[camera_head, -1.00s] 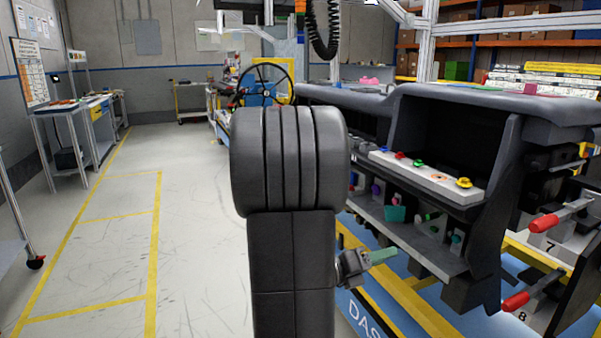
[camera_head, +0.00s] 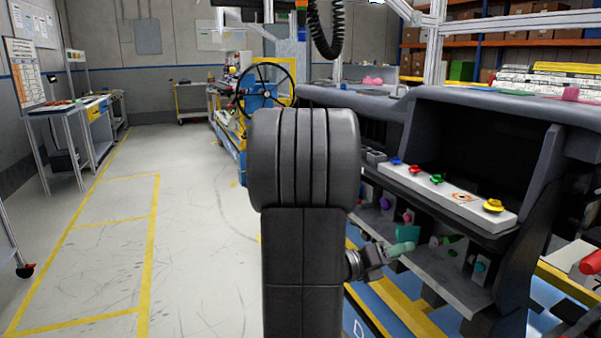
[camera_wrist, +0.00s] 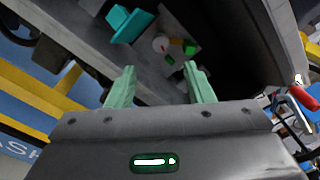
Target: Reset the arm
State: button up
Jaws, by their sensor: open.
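My gripper (camera_wrist: 160,85) has two pale green fingers, spread apart with nothing between them in the wrist view. In the head view my gripper (camera_head: 402,248) pokes out to the right of my dark arm link, which hides part of the scene. It is in front of the lower shelf of the dashboard module (camera_head: 480,105). A teal block (camera_wrist: 128,24) and a small green part (camera_wrist: 190,48) on a grey plate lie beyond the fingertips in the wrist view.
A white strip with blue, red, green and yellow buttons (camera_head: 445,192) runs along the dashboard's upper ledge. A red handle (camera_head: 591,262) is at the right edge. A steering wheel (camera_head: 266,90) stands behind my arm. The floor (camera_head: 195,220) on the left is clear.

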aim_at(433, 242)
jog(key=x, duration=0.8)
jog(key=shift+d, duration=0.1)
